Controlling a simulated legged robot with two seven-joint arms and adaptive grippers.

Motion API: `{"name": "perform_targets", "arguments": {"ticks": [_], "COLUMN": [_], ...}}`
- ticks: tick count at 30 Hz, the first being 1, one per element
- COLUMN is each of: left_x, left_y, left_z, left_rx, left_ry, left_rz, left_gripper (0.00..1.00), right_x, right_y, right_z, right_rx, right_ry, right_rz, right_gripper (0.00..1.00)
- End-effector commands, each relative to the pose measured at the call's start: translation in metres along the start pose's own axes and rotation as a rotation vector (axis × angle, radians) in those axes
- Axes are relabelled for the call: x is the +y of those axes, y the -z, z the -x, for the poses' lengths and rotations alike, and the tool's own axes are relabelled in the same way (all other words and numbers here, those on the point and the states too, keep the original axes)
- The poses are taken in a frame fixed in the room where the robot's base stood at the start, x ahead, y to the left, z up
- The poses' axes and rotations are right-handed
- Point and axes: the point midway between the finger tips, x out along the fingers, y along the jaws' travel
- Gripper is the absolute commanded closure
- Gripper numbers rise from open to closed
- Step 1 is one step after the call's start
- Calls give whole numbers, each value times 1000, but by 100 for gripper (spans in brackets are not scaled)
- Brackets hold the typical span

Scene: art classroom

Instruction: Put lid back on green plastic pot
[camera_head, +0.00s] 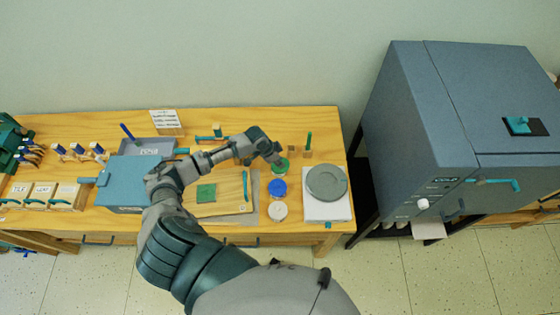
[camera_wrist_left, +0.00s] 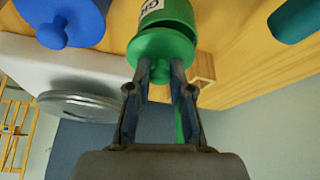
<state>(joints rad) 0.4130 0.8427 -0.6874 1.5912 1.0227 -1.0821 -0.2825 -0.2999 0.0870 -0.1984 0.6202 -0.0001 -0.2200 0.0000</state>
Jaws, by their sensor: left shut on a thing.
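The green pot (camera_wrist_left: 181,12) has a white label and shows at the top of the left wrist view. Its green lid (camera_wrist_left: 158,44) is at the pot's mouth, with a dark gap showing between them on the right. I cannot tell whether the lid touches the rim. My left gripper (camera_wrist_left: 162,66) is shut on the lid's knob. In the head view my left gripper (camera_head: 276,159) is over the green pot (camera_head: 283,168), which it partly hides. My right gripper is not in view.
A blue lidded pot (camera_head: 277,188) and a white pot (camera_head: 278,211) stand in line in front of the green one. A scale with a round grey plate (camera_head: 326,181) is to the right. Small wooden blocks (camera_head: 306,154) stand close behind. A board (camera_head: 222,204) lies left.

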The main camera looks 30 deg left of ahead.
Motion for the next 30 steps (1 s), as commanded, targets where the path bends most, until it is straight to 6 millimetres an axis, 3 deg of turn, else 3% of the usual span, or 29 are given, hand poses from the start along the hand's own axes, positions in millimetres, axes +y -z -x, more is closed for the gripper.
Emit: {"name": "perform_targets", "arguments": {"ticks": [8,18,30], "left_x": [-7,-9,-11], "left_y": [-7,-8,-10], "left_z": [0,0,0], "left_rx": [-2,-3,-1], "left_ry": [0,2,0], "left_rz": [2,0,1], "left_gripper": [100,100,100], "right_x": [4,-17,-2], "right_y": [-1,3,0], "right_z": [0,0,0], "right_rx": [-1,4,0], "right_ry": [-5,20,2], "right_rz": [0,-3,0], "right_gripper": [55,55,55]}}
